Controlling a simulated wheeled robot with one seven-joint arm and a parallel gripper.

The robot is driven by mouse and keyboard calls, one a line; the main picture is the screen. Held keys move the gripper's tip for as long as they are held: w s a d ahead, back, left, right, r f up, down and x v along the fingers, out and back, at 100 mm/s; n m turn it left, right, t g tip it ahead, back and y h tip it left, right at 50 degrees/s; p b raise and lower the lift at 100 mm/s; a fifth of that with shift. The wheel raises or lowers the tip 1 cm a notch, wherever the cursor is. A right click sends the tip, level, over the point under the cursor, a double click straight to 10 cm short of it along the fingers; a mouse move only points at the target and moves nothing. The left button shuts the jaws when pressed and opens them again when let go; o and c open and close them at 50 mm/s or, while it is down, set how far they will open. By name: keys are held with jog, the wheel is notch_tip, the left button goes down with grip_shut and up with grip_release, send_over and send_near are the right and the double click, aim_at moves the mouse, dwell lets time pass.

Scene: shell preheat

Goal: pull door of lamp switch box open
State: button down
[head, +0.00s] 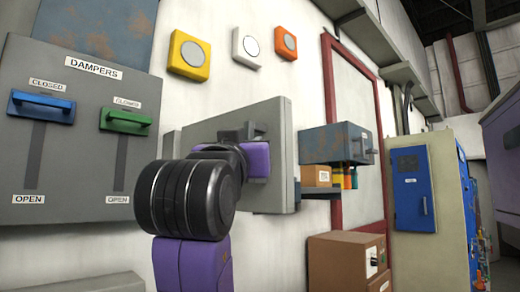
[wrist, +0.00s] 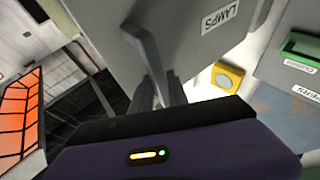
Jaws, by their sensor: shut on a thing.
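The lamp switch box's grey door (head: 268,119) shows in the middle of the head view, partly behind my arm. It stands out from the wall at an angle, but I cannot tell how wide it is open. In the wrist view the grey door (wrist: 200,55) bears a LAMPS label. A dark grey bar handle (wrist: 143,42) stands off its face. My gripper (wrist: 157,92) is shut on this handle, with its fingers at the handle's near end. In the head view my purple hand is in front of the door and hides the handle's grip. The inside of the box is not visible.
The DAMPERS panel (head: 85,150) with blue and green handles is on the left.

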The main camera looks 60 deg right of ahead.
jog(key=shift+w+a, duration=0.3)
jog(key=c, duration=1.4)
grip_release()
jog(key=shift+w, duration=0.1)
jog(key=shift+d, duration=0.1)
jog(key=b+v, duration=0.2)
jog(key=v, duration=0.6)
